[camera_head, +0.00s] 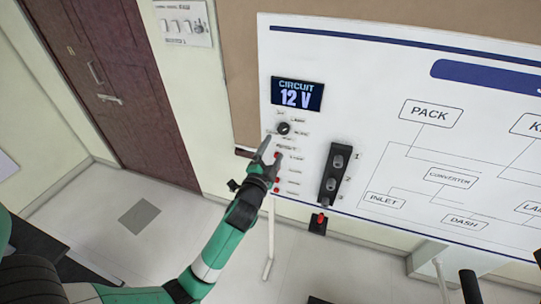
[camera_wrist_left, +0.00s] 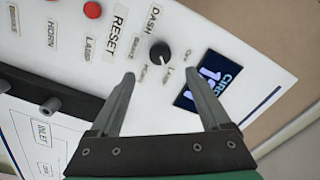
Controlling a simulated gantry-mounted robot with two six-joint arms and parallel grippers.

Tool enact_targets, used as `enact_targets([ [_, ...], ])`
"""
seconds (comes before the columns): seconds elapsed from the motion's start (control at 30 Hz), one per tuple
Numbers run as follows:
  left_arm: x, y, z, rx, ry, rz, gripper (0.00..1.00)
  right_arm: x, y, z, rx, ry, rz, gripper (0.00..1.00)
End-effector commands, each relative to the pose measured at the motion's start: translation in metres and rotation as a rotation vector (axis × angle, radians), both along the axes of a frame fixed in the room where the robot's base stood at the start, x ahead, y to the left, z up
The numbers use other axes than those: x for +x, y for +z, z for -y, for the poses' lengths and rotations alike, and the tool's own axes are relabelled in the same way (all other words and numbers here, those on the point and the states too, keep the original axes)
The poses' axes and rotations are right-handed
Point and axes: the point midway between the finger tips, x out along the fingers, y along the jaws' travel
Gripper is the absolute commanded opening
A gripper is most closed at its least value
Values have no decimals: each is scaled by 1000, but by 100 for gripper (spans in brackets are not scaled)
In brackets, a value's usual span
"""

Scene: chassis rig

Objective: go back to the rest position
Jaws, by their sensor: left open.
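My left gripper (camera_head: 270,152) is in front of the white panel (camera_head: 370,75), beside the black rotary knob (camera_head: 284,128). In the left wrist view the left gripper (camera_wrist_left: 166,95) has its two fingers apart with nothing between them. The knob (camera_wrist_left: 160,54) shows just beyond and between the fingertips, and I cannot tell whether a finger touches it. The display (camera_head: 297,95) above the knob reads "CIRCUIT 12 V". My right gripper does not show.
A black block with several round knobs (camera_head: 335,175) is right of the gripper. Red buttons (camera_wrist_left: 92,10) sit on the panel. A brown door (camera_head: 120,90) and wall switches (camera_head: 183,24) are at the left. The grey floor (camera_head: 85,205) at the left is mostly clear.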

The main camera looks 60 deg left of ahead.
Motion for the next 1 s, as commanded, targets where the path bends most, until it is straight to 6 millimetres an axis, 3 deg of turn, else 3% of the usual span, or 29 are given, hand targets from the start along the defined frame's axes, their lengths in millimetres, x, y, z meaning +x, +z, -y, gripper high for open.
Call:
enact_targets([
  [0.2,-16,0,17,1,-1,0,81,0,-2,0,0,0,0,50],
  [0.8,-15,1,20,1,-5,1,81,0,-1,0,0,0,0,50],
  [0.87,-8,9,27,5,-23,9,81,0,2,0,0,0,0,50],
  [0.93,7,31,40,18,-58,40,81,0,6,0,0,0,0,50],
  [1.0,25,69,58,40,-105,104,81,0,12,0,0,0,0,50],
])
